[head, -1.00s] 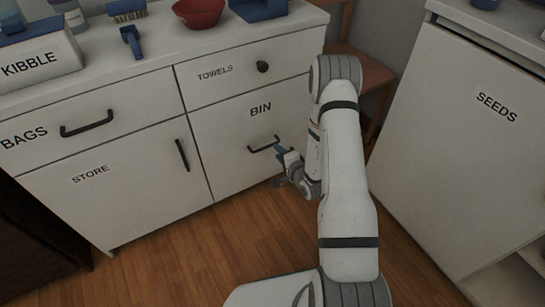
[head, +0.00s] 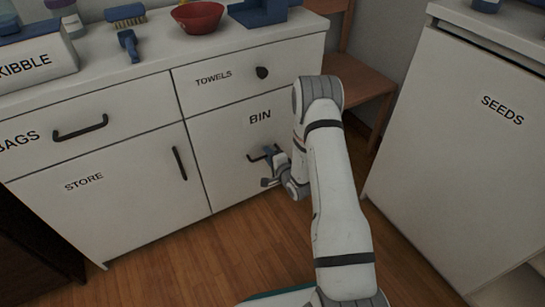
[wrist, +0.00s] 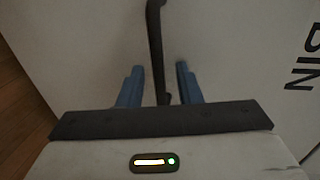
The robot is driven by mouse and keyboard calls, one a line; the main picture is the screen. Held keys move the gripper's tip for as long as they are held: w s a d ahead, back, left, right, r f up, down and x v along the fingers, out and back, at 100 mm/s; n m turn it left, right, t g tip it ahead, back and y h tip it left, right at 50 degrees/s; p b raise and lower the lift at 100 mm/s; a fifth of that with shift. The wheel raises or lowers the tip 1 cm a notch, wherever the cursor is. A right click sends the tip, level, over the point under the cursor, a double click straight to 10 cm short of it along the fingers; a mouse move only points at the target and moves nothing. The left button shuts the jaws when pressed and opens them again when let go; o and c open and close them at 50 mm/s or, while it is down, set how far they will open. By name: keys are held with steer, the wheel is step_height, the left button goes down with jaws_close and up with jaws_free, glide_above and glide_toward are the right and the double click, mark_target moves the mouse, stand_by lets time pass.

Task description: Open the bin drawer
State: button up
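The bin drawer (head: 232,152) is a white cabinet front marked BIN, below the TOWELS drawer, and it looks closed. Its dark bar handle (head: 256,156) is partly hidden by my gripper (head: 271,168) in the head view. In the wrist view the handle (wrist: 156,50) runs between the two blue fingers of my gripper (wrist: 159,84). The fingers are apart, with a gap visible on each side of the handle. The BIN lettering shows at the right edge of the wrist view.
The TOWELS drawer (head: 235,85) with a round knob is above. The STORE door (head: 105,195) and BAGS drawer (head: 120,115) are left. A SEEDS cabinet (head: 465,150) stands at right, with a wooden chair-like piece (head: 365,80) between. Wooden floor (head: 210,260) lies open in front.

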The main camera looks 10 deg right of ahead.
steer(key=shift+c, duration=0.5)
jaws_close()
